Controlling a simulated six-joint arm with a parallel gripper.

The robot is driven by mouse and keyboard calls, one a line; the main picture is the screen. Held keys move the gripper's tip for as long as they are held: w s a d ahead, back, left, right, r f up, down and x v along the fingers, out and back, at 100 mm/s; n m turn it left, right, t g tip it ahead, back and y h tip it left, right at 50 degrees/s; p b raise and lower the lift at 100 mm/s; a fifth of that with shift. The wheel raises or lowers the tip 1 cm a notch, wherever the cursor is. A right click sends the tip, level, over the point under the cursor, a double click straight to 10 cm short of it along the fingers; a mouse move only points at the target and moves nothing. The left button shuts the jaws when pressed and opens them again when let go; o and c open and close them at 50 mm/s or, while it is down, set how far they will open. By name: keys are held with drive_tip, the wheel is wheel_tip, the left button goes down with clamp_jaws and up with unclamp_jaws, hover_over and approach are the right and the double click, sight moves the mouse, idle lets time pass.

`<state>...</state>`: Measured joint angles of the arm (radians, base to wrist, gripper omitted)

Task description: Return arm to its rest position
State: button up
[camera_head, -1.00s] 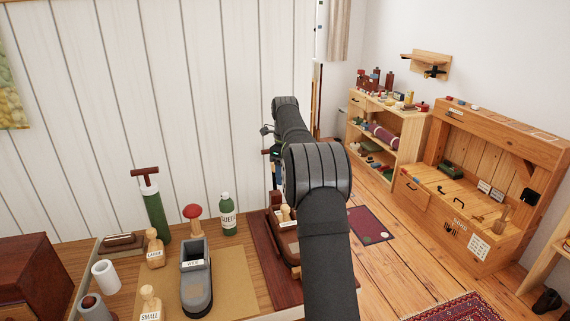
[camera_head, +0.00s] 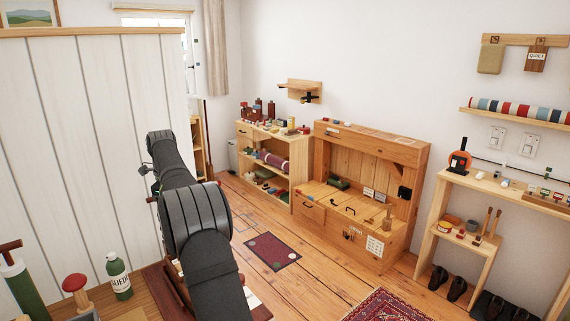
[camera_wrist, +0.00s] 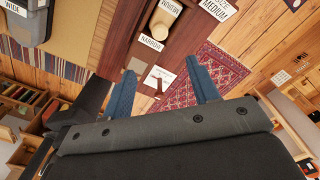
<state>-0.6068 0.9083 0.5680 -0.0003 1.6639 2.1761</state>
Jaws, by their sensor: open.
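My black arm reaches up from the bottom of the head view and bends away toward the white plank wall. The arm hides most of the gripper there. In the wrist view my gripper (camera_wrist: 163,92) shows two blue fingers spread wide apart, with nothing between them. Below the fingers are a dark wooden tray holding a pale peg labelled NARROW (camera_wrist: 160,24), and a small white card (camera_wrist: 163,76). The fingers are apart from these things.
A table at the lower left holds a green bottle (camera_head: 119,276), a red-topped peg (camera_head: 75,284) and a green cylinder (camera_head: 25,285). A wooden bench cabinet (camera_head: 365,190), low shelf (camera_head: 271,160) and wall-side shelf unit (camera_head: 490,230) stand beyond. Open floor with rugs (camera_head: 271,251) lies between.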

wheel_tip(320, 180, down, 17)
drive_tip(key=shift+r, duration=0.4)
idle(0.4)
wheel_tip(320, 180, up, 16)
wheel_tip(320, 180, down, 16)
drive_tip(key=shift+f, duration=0.2)
drive_tip(key=r, duration=1)
drive_tip(key=shift+s+a, duration=0.2)
drive_tip(key=shift+s, duration=0.05)
drive_tip(key=shift+s+a+n, duration=0.7)
drive_tip(key=shift+a+n, duration=0.1)
drive_tip(key=shift+n, duration=0.5)
